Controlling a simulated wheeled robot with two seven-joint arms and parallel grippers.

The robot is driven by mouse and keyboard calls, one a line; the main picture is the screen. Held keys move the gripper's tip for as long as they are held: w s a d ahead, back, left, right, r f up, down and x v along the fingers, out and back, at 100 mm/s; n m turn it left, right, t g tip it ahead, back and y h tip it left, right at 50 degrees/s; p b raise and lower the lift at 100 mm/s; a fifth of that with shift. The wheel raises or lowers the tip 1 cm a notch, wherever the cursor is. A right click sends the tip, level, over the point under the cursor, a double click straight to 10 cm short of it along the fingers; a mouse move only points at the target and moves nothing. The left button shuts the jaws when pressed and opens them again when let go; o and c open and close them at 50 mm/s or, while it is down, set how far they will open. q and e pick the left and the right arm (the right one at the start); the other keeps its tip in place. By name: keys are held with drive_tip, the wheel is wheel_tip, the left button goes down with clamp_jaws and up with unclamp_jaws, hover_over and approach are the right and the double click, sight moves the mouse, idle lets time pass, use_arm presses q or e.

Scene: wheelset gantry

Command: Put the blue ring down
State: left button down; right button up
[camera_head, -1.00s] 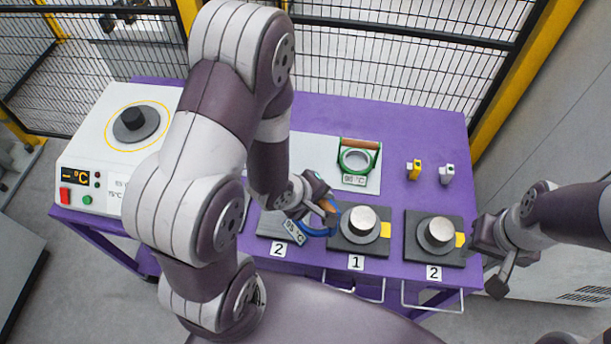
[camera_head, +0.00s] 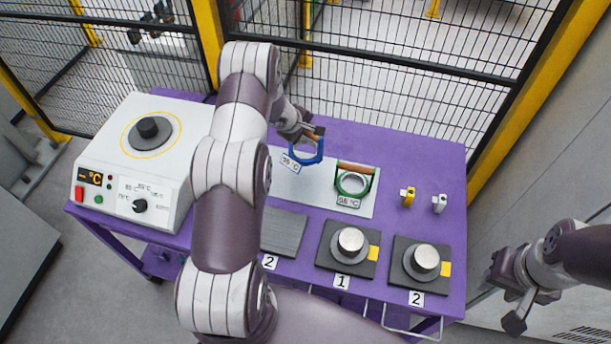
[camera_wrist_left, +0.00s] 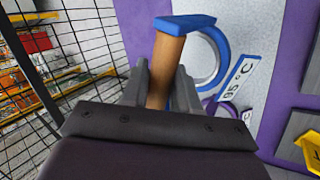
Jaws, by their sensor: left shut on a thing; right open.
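The blue ring (camera_head: 307,156) has a wooden handle and a "95 °C" tag. My left gripper (camera_head: 312,134) is shut on its handle at the back of the purple table, at the far edge of the light grey plate (camera_head: 297,188). In the left wrist view the brown handle (camera_wrist_left: 165,70) stands between the fingers, with the blue ring (camera_wrist_left: 210,60) beyond it, over the grey plate. I cannot tell whether the ring touches the plate. My right gripper (camera_head: 513,292) is open and empty, off the table's right side.
A green ring (camera_head: 353,183) with a wooden handle lies on the plate to the right. A white heater (camera_head: 133,160) stands at the left. Dark blocks with metal cylinders (camera_head: 351,242) line the front, near a flat dark pad (camera_head: 284,235). A fence runs behind.

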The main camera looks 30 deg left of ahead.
sight(293, 162)
use_arm(q)
wheel_tip(293, 162, down, 10)
idle(0.3)
drive_tip(key=shift+f+b, duration=0.1)
drive_tip(key=shift+b, duration=0.25)
drive_tip(key=c, duration=0.8)
unclamp_jaws()
drive_tip(key=shift+c, duration=0.2)
